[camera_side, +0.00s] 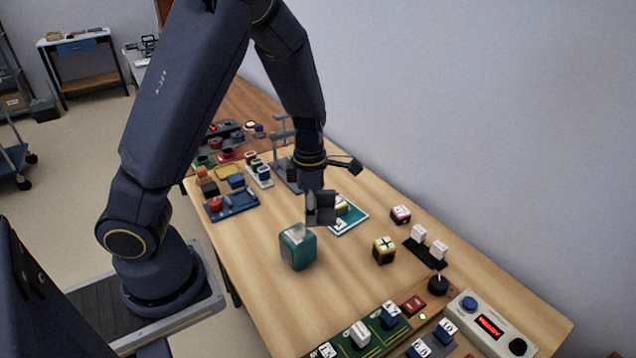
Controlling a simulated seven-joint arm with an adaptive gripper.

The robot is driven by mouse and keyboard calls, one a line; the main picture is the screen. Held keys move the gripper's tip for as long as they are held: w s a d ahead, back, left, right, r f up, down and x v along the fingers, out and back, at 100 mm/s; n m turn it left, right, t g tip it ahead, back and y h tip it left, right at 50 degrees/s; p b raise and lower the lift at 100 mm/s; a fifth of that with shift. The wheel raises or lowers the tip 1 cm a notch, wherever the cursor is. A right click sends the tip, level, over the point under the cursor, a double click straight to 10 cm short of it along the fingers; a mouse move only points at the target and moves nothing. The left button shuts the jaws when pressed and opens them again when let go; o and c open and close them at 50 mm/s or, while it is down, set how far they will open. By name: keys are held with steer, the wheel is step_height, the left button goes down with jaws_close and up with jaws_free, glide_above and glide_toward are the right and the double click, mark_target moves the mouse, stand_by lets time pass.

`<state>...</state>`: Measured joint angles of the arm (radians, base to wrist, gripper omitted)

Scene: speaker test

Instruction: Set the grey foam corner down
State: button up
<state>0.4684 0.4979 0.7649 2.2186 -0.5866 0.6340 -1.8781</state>
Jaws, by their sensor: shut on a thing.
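My gripper (314,191) points down over the middle of the wooden table, behind and slightly right of a teal box (298,248). It is shut on a dark grey piece, the grey foam corner (325,210), which is small in view and hard to tell apart from the fingers. The foam corner appears in front of a teal-and-white mat (350,221) with a yellowish cube on it. I cannot tell how far it is above the table.
A dark cube with a yellow top (384,250) and a red-and-white cube (400,214) stand to the right. Bare wood lies left of the teal box.

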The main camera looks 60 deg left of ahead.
mark_target(335, 278)
steer(key=w+d+m, duration=0.2)
steer(key=d+m, duration=0.1)
steer(key=d, duration=0.5)
step_height(335, 278, down, 15)
steer(key=shift+a+r, duration=0.15)
steer(key=o, duration=0.8)
steer(key=shift+c, duration=0.2)
